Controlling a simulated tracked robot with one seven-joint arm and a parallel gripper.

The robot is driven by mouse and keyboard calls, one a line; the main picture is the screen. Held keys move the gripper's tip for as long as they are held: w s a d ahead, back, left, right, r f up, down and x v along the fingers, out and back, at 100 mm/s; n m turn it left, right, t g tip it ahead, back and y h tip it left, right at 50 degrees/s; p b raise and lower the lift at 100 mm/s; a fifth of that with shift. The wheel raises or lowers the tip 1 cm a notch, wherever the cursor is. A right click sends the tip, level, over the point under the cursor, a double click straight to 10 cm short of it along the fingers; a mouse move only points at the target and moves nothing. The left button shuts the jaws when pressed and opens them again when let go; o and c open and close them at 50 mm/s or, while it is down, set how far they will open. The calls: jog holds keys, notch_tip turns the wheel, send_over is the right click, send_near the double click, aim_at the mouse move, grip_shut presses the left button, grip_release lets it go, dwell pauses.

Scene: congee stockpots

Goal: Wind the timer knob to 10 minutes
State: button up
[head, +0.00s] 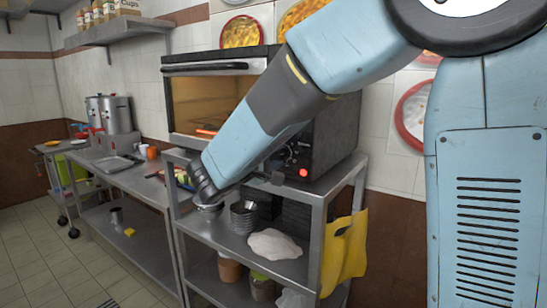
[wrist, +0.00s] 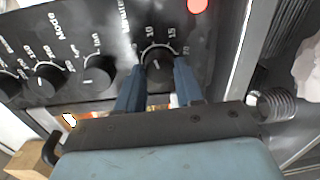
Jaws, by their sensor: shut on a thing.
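The timer knob (wrist: 157,62) is round and black, with a pale mark on its face. It sits on the oven's dark panel (wrist: 105,45), by a "Minutes" label and the numbers 10 and 15. My gripper (wrist: 160,74) is shut on the knob, one blue finger on each side. I cannot tell exactly which number the mark points to. In the head view the oven (head: 215,68) stands on a metal shelf unit (head: 335,182). My arm crosses in front of it and hides much of the front; the fingers cannot be made out there.
Several other knobs (wrist: 46,78) line the panel to the left of the timer knob. A red light (wrist: 197,5) is just beyond it. A metal coil (wrist: 273,106) is close to the gripper's right side. Stacked bowls (head: 244,215) and a white bag (head: 274,245) lie on the shelf below.

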jog(key=shift+f+m, duration=0.15)
jog(key=shift+m, duration=0.45)
jog(key=shift+s+f, duration=0.1)
jog(key=o, duration=1)
jog(key=v, duration=1.3)
jog(key=shift+s+a, duration=0.15)
jog(key=shift+s, duration=0.15)
